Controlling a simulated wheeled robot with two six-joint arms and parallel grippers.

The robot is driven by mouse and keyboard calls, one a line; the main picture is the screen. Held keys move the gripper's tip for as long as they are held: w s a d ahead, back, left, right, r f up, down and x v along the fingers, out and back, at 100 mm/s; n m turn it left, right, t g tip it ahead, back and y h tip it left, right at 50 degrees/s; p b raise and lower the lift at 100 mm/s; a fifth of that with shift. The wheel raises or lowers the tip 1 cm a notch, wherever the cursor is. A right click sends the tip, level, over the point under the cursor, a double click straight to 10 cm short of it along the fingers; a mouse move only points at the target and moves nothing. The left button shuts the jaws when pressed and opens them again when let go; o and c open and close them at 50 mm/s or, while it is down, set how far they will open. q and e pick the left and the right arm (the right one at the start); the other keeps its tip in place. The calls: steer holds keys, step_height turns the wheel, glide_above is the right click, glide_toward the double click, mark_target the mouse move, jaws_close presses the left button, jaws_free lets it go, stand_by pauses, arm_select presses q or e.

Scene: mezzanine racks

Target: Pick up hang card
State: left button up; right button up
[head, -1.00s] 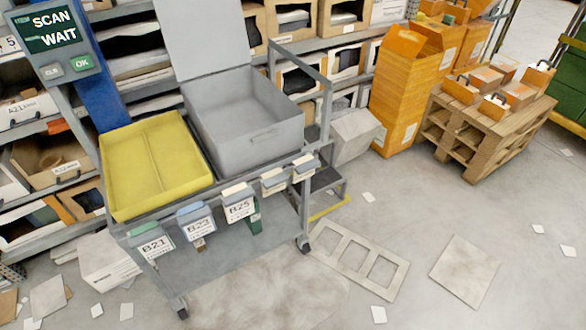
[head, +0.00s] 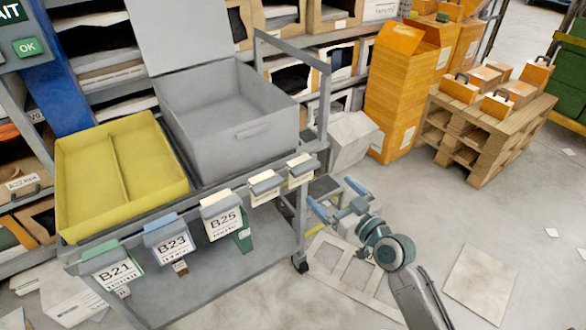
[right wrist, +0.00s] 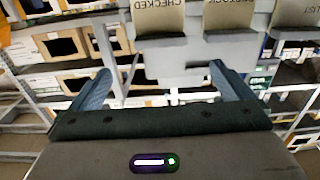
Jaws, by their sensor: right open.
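Several hang cards are clipped along the cart's front rail in the head view: B21 (head: 114,268), B23 (head: 168,242), B25 (head: 222,218), and two cream cards, one (head: 265,188) beside another (head: 300,170) at the right end, their text unreadable here. My right gripper (head: 337,198) is open and empty, just right of the cart's corner post and apart from the cards. In the right wrist view, the open fingers (right wrist: 160,78) point toward tan cards with upside-down lettering, one reading CHECKED (right wrist: 159,15). My left gripper is out of view.
The grey cart (head: 215,290) carries a yellow divided tray (head: 80,205) and a grey lidded bin (head: 255,110). Orange cartons (head: 393,100) and a wooden pallet (head: 470,140) stand at the right. Flat panels lie on the floor, which is otherwise mostly open.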

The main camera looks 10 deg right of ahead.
mark_target(308, 172)
steer(key=x, duration=0.6)
steer(key=f+x, duration=0.1)
steer(key=x, duration=0.2)
steer(key=shift+w+a+p, duration=0.15)
steer(key=shift+w+p, duration=0.2)
steer(key=shift+p, duration=0.05)
steer(key=shift+w+a, duration=0.1)
steer(key=shift+w, duration=0.15)
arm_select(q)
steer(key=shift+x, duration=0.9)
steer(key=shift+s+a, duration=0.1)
arm_select(e)
steer(key=shift+c, duration=0.4)
steer(key=c, duration=0.9)
